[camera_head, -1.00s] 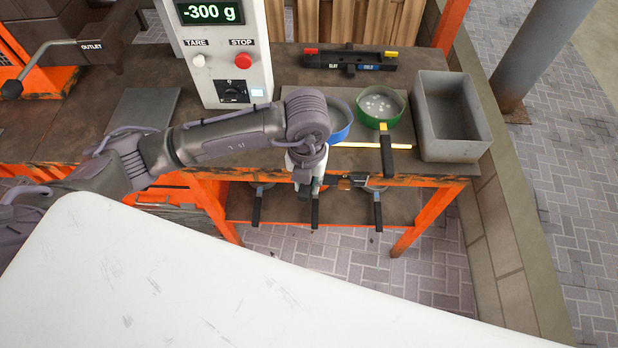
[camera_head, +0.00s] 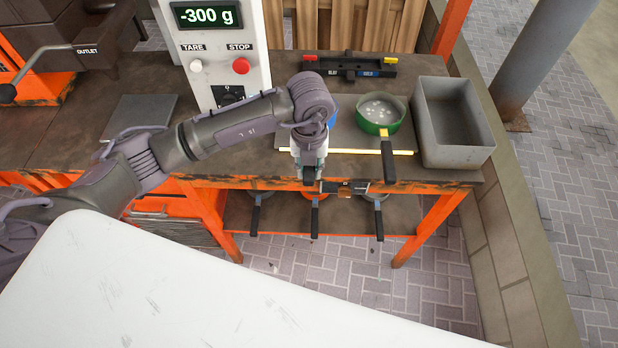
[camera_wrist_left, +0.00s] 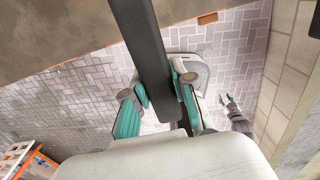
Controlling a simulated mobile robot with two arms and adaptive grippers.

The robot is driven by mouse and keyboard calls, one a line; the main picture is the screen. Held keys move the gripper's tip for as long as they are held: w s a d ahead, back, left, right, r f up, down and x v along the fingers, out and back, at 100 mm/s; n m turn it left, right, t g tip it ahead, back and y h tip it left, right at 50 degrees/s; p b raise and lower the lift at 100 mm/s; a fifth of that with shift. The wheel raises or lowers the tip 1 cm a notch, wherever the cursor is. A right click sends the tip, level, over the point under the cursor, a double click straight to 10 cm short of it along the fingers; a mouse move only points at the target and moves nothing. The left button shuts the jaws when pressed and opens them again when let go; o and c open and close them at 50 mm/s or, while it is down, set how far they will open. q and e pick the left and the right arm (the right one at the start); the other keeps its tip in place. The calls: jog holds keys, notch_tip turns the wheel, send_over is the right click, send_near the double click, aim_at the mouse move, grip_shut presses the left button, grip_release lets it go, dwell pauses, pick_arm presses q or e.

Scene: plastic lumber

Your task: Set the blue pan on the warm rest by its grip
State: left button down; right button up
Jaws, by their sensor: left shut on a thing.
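The blue pan (camera_head: 333,113) is mostly hidden behind my left wrist in the head view; only a sliver of its blue side shows. My left gripper (camera_head: 309,176) is at the bench's front edge. In the left wrist view its teal fingers (camera_wrist_left: 160,108) are shut on the pan's black grip (camera_wrist_left: 148,45). A grey plate with a lit yellow strip (camera_head: 345,152) along its front, apparently the warm rest, lies behind the gripper. Whether the blue pan touches it is hidden. A greyish gripper, likely my right one (camera_wrist_left: 234,112), shows small in the left wrist view.
A green pan (camera_head: 381,115) stands right of the blue one, its black grip toward me. A grey bin (camera_head: 452,120) is further right. A scale box (camera_head: 225,60) reads -300 g. A bare grey plate (camera_head: 143,112) lies at left. Several pans hang below the bench.

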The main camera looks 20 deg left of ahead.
pick_arm(q)
jog(key=w, duration=0.1)
jog(key=w+b, duration=0.1)
jog(key=w+a, duration=0.1)
jog(key=shift+w+f+b, duration=0.15)
jog(key=shift+f+b, duration=0.15)
jog(key=shift+f, duration=0.1)
jog(key=shift+f+b, duration=0.9)
jog(key=shift+f, duration=0.3)
jog(key=c, duration=0.9)
grip_release()
jog(key=shift+o, duration=0.2)
